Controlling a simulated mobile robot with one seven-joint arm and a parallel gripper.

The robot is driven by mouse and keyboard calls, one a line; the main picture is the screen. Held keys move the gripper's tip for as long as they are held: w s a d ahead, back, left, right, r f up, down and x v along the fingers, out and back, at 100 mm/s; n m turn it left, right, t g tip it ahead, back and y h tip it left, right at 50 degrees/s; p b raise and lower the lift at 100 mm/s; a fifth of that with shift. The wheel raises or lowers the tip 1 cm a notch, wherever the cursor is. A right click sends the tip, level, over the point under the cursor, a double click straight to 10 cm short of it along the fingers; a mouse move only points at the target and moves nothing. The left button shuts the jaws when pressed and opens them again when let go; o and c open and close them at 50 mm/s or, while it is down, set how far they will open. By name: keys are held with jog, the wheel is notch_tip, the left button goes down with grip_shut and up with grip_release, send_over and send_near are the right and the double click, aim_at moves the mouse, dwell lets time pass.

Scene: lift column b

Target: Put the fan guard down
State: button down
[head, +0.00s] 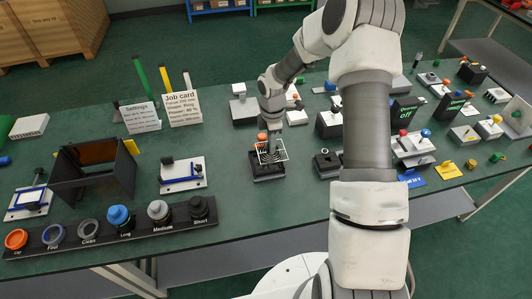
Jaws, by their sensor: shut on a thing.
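The fan guard (279,155) appears as a small pale wire grid in the head view, near the middle of the green table. My gripper (268,142) points down at it and is shut on it, though the fingertips are small and hard to make out. The guard shows over a black block-like base (268,173), with an orange part (261,138) beside the gripper. I cannot tell whether the guard touches the base or hangs just above it.
A black rack (125,232) with rings and knobs lies along the front left edge. A clamp fixture (183,173) and a dark open box (95,170) stand left. A small black block (326,160) stands right. Bare table (228,140) lies left of the gripper.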

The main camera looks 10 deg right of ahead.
aim_at(266, 151)
jog(key=shift+w+a+f, duration=0.25)
jog(key=shift+a+f, duration=0.25)
jog(key=shift+a, duration=0.25)
jog(key=shift+f, duration=2)
jog(key=shift+f, duration=0.15)
jog(key=c, duration=0.8)
grip_release()
